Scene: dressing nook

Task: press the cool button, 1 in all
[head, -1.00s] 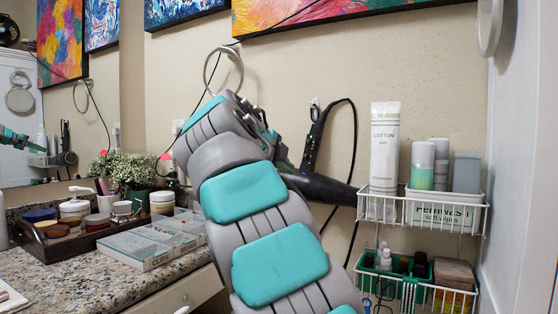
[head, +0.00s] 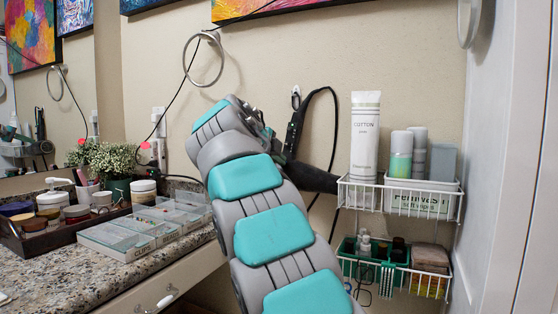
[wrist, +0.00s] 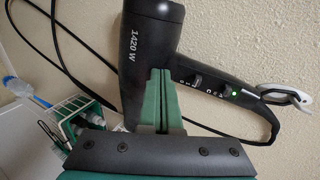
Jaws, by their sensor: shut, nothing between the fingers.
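A black hair dryer (head: 317,179) hangs at the wall, partly behind my arm in the head view. In the wrist view the dryer (wrist: 152,50) fills the middle, marked 1420 W. Its handle slopes to the lower right and carries small switches (wrist: 197,82) and a small green-lit spot (wrist: 233,94). I cannot tell for certain which control is the cool button. My gripper (wrist: 160,74) is shut and empty, its green fingertips at the dryer where barrel and handle meet. I cannot tell whether they touch it. In the head view my arm mostly hides the gripper.
A white hook (wrist: 290,95) holds the handle's end by a loop. A black cord (head: 334,130) hangs beside the dryer. A white wire rack (head: 345,190) with bottles stands close on the right. A granite counter (head: 70,275) with trays lies left; a towel ring (head: 221,70) is above.

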